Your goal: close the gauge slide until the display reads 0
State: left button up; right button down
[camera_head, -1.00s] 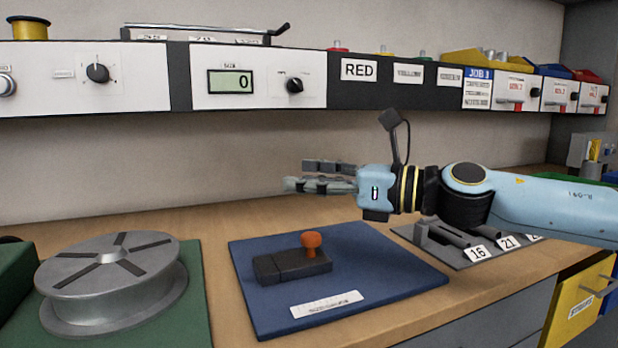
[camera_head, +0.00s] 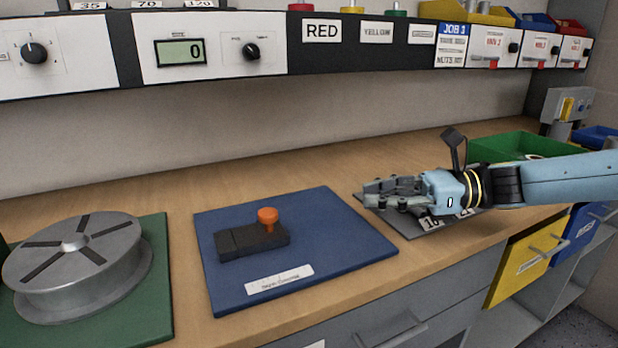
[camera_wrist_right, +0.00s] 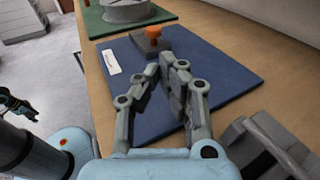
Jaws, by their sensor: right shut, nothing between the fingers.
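The gauge is a dark block on the blue mat (camera_head: 340,245), with a slide (camera_head: 265,238) that carries an upright orange knob (camera_head: 268,215). The slide sits against the rest of the block, with no clear gap. The display (camera_head: 181,52) on the shelf panel reads 0. My right gripper (camera_head: 368,194) is shut and empty, to the right of the gauge and apart from it, near the mat's right edge. In the right wrist view the right gripper (camera_wrist_right: 166,70) points toward the orange knob (camera_wrist_right: 153,33), which stands beyond the fingertips.
A grey reel (camera_head: 75,260) stands on a green mat at the left. A grey rack with number labels (camera_head: 410,222) lies under my right gripper. A green bin (camera_head: 520,147) is behind my right arm. The wood behind the blue mat is clear.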

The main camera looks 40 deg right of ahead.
jog(key=shift+s+a, duration=0.15)
jog(key=shift+s, duration=0.15)
jog(key=a+b, duration=0.1)
jog(key=w+a+f+b, duration=0.1)
jog(key=w+a+b, duration=0.1)
jog(key=shift+w+f, duration=0.15)
jog(key=shift+f, duration=0.1)
jog(key=b+x, duration=0.8)
jog(key=shift+w+a+f+b, duration=0.1)
jog(key=shift+f+b, duration=0.05)
jog(key=shift+b, duration=0.2)
jog(key=shift+w+a+b, duration=0.45)
jog(key=shift+a+b, duration=0.1)
jog(key=shift+b, duration=0.2)
jog(key=shift+w+a, duration=0.2)
jog(key=shift+a, duration=0.05)
pick_arm(q)
notch_tip(320, 180, down, 12)
jog(key=s+a, duration=0.1)
jog(key=a, duration=0.1)
jog(key=shift+s+f+g, duration=0.15)
jog(key=shift+s+g, duration=0.15)
jog(key=shift+s, duration=0.1)
pick_arm(e)
jog(key=shift+r, duration=0.25)
pick_arm(q)
jog(key=shift+a, duration=0.1)
